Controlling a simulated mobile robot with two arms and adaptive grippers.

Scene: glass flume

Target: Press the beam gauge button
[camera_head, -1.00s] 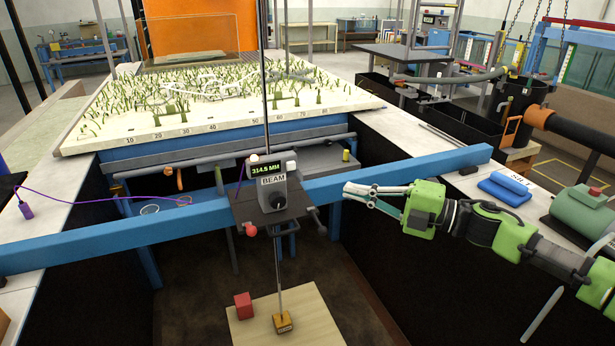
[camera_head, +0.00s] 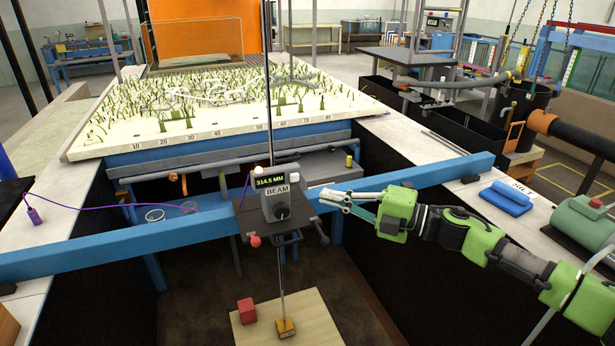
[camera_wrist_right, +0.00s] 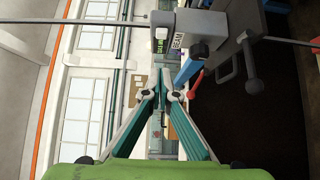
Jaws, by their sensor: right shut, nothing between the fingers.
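The beam gauge (camera_head: 276,203) is a grey box labelled BEAM on the blue beam, with a green readout of 314.5 MM and a black knob (camera_head: 283,212). A small white button-like cap (camera_head: 292,177) stands at its top right and another pale one at its top left. My right gripper (camera_head: 324,197) is shut and empty, just right of the gauge and apart from it, its fingers pointing left. In the right wrist view the gauge (camera_wrist_right: 176,34) shows sideways beyond the closed fingertips (camera_wrist_right: 165,90). My left gripper is out of view.
The blue beam (camera_head: 140,242) spans the flume. A thin vertical rod passes by the gauge down to a yellow block (camera_head: 285,327) on a pale board, with a red cube (camera_head: 246,310) beside it.

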